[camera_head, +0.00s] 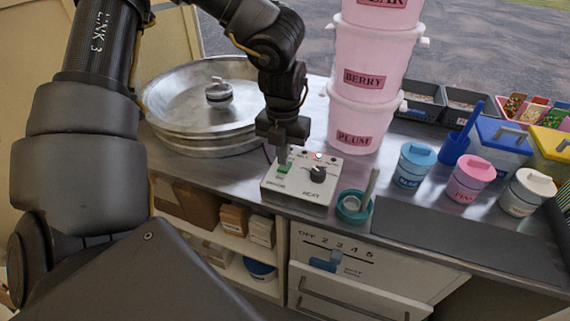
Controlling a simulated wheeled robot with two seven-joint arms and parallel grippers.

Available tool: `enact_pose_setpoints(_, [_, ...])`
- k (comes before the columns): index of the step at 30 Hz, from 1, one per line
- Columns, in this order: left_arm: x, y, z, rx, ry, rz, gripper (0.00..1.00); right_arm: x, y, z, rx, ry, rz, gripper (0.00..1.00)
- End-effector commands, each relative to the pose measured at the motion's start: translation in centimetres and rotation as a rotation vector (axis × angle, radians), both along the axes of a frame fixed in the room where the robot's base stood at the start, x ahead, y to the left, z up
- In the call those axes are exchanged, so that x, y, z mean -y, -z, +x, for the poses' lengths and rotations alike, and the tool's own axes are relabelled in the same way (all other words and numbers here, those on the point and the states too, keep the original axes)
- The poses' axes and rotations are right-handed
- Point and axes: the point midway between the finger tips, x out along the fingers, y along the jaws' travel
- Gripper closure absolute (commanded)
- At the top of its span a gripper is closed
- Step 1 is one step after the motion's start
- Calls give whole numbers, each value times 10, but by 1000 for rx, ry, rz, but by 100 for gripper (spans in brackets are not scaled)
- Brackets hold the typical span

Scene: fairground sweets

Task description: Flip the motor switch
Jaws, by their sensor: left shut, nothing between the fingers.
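A white control box (300,192) sits on the metal counter at the middle. It has a green switch (284,168) on its left part, a black knob (317,174) labelled heat, and a small red light near its back edge. My left gripper (283,159) is shut and points down. Its fingertips are right at the green switch and partly hide it. I cannot tell whether they touch it or which way the switch is set. My right gripper is not in view.
A wide metal bowl (170,100) with a central head stands left of the box. Stacked pink tubs (355,127) stand behind it. A teal cup (354,207) with a handle is close on the right, with lidded jars (414,165) farther right. A dark mat (470,240) lies at the front right.

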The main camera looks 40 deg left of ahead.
Motion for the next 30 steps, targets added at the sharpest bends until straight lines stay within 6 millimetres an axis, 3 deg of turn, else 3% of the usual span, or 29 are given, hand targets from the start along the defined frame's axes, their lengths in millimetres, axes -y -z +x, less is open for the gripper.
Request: enact_pose_setpoints(30, [0,6,0,0,0,0,100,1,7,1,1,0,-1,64])
